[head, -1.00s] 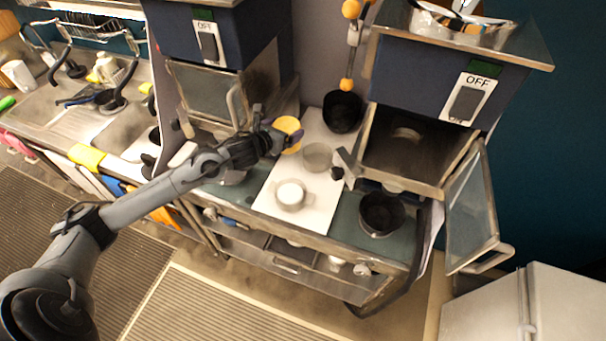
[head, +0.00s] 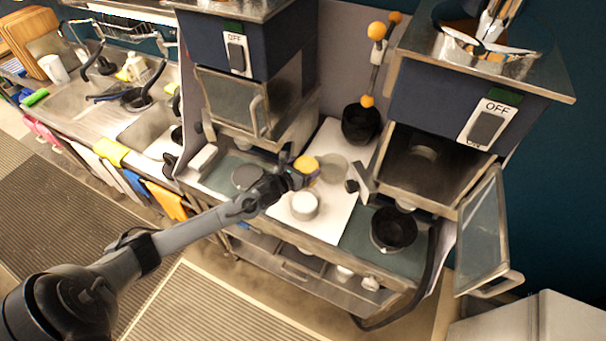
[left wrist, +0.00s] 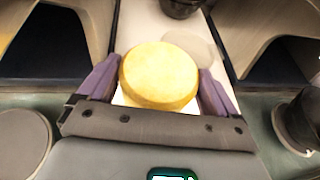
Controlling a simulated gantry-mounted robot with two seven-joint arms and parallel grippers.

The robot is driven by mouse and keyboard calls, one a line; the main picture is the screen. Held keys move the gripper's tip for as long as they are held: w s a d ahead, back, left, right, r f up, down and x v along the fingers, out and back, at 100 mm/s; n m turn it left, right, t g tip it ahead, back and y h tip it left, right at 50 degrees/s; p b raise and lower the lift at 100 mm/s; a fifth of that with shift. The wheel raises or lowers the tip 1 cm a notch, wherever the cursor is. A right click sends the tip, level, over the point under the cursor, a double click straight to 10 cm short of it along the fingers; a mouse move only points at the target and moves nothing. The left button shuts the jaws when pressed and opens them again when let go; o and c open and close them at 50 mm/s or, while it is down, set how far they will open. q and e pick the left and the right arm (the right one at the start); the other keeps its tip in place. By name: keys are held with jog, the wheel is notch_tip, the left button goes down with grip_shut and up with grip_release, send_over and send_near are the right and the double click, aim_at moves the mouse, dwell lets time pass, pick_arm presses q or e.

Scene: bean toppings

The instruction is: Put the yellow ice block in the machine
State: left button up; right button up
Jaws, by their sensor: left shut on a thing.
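The yellow ice block (left wrist: 160,75) is a thick round disc. It sits between the two fingers of my left gripper (left wrist: 160,92) in the left wrist view. In the head view the yellow block (head: 306,166) is at the tip of my left gripper (head: 294,178), above the white board. Two shaved-ice machines stand on the counter, a left machine (head: 237,55) with its glass door closed and a right machine (head: 436,110) with its door (head: 480,235) swung open. Both switches read OFF. My right gripper is not clearly seen.
On the white board (head: 340,222) are a white round block in a clear cup (head: 304,205) and an empty clear cup (head: 332,168). A black pot (head: 392,230) stands below the right machine, and a black container (head: 361,122) stands behind the board. A sink is at far left.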

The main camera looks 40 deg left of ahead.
pick_arm(q)
jog(key=shift+f, duration=1.7)
jog(key=o, duration=1.1)
jog(key=shift+f, duration=0.2)
jog(key=shift+s+r, duration=0.15)
